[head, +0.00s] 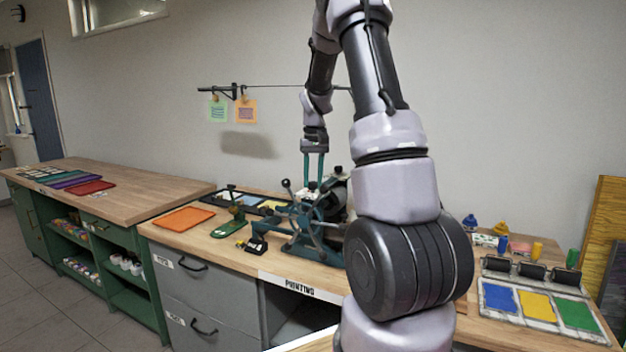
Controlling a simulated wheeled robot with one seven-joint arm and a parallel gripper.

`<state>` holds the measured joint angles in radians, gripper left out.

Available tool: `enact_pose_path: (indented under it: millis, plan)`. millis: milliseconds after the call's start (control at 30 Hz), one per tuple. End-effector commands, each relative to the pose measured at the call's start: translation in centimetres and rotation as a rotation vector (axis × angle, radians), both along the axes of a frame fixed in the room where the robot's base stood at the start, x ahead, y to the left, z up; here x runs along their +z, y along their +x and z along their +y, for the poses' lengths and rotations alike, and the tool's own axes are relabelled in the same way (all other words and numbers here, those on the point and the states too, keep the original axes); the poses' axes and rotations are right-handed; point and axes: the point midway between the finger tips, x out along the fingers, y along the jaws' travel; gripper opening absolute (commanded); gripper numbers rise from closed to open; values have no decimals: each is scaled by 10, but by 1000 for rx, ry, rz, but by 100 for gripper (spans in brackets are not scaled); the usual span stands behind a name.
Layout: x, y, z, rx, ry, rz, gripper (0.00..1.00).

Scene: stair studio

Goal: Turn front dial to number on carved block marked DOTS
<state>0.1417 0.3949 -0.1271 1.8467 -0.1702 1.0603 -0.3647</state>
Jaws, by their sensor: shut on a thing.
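My gripper (313,180) points down over the green printing press (318,248), with its two teal fingers at the top of the press. It is shut on a small part there, probably a knob of the press; the held part is tiny and partly hidden. The press has a spoked hand wheel (304,218) on its near side. I cannot make out which part is the front dial, nor any number on it. No carved block with a readable DOTS mark can be made out. My own arm covers the right side of the press.
An orange tray (184,219), a small green tool (230,228) and a small black item (257,244) lie left of the press. At right stands an ink tray (538,308) with blue, yellow and green fields. Grey drawers (205,285) are below the bench.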

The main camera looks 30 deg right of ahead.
Motion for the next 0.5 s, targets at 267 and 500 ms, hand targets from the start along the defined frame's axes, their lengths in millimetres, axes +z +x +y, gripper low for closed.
enact_pose_path:
  millis: [267,500]
  plan:
    - [0,0,0,79,0,-1,0]
    - [0,0,0,94,0,-1,0]
